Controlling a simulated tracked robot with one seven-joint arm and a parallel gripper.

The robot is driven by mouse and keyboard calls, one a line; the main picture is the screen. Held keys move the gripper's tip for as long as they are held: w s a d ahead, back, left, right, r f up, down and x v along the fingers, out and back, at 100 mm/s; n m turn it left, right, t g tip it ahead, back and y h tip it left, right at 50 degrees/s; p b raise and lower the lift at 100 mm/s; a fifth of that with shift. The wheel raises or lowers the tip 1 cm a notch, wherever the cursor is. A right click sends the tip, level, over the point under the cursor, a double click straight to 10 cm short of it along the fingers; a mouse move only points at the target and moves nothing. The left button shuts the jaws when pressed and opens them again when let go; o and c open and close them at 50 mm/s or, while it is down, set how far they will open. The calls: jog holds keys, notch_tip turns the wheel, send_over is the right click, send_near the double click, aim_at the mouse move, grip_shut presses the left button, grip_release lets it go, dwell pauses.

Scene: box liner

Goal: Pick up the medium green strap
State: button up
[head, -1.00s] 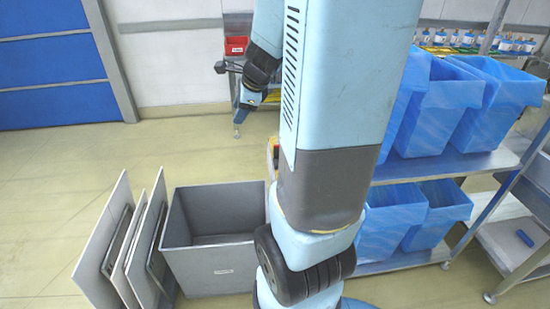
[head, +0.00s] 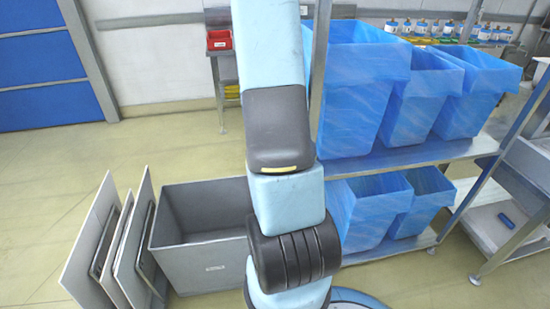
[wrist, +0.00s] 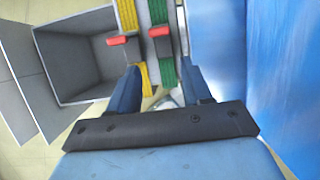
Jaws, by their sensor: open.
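A green strap (wrist: 158,12) with a red buckle (wrist: 159,31) hangs at the top centre of the wrist view. A yellow strap (wrist: 128,15) with its own red buckle (wrist: 117,40) hangs just left of it. My gripper (wrist: 160,68) is open and empty, one finger to each side of the straps' lower parts. The straps' lower parts both appear between the fingers; I cannot tell how far beyond the tips they are. In the head view the straps and my gripper do not show.
A grey open box (head: 205,267) stands on the floor, with grey panels (head: 95,235) leaning at its left. A metal shelf (head: 400,158) holds several blue-lined bins (head: 350,90). Blue liner (wrist: 280,80) is close on the right in the wrist view.

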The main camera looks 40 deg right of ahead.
jog(key=shift+x, duration=3.25)
jog(key=shift+s+x, duration=0.2)
jog(key=shift+x, duration=2.8)
grip_shut()
